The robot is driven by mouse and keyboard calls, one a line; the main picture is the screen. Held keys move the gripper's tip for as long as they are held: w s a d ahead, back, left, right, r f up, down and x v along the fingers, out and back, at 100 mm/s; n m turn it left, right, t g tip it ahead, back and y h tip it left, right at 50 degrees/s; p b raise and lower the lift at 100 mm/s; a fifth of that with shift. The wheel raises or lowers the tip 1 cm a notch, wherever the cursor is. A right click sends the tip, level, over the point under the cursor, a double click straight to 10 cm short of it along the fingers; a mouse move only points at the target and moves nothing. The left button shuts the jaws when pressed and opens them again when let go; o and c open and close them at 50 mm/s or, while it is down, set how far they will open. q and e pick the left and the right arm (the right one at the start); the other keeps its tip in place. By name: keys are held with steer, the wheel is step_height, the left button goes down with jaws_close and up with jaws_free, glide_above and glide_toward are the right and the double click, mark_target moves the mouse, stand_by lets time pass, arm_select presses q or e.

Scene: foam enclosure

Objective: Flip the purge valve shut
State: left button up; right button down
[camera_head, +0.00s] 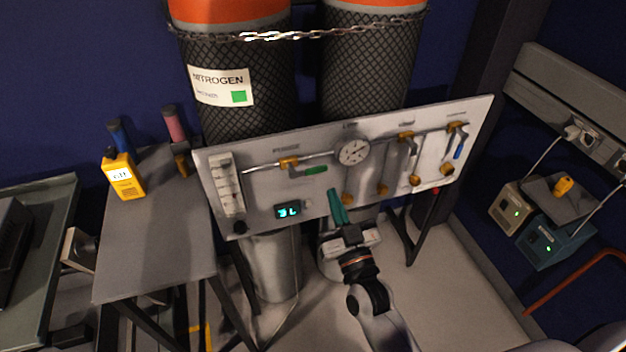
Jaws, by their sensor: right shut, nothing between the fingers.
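A white valve panel (261,190) stands in front of two gas cylinders. A valve with a green handle (316,169) sits on its left pipe; the handle lies nearly in line with the pipe. A valve with a blue handle (459,149) sits at the panel's far right, its handle pointing steeply down. The small labels are too blurred to read, so I cannot tell which is the purge valve. My right gripper (337,204), with teal fingers, is shut and empty in front of the panel's lower middle, below the green handle. My left gripper is out of view.
A round gauge (353,152) and more brass fittings (406,136) are on the panel. A lit display (287,211) is at its lower left. A grey table (155,235) with a yellow meter (123,177) stands left. Bare floor (455,290) lies to the right.

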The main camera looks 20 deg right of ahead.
step_height(320, 180, up, 4)
steer(key=p, duration=0.2)
glide_above(321, 172)
steer(key=s, duration=0.1)
steer(key=f, duration=0.2)
steer(key=shift+s+a+f+b, duration=0.3)
steer(key=shift+a+f+b, duration=0.05)
steer(key=shift+a+b, duration=0.05)
steer(key=shift+f, duration=0.7)
steer(key=shift+d, duration=0.15)
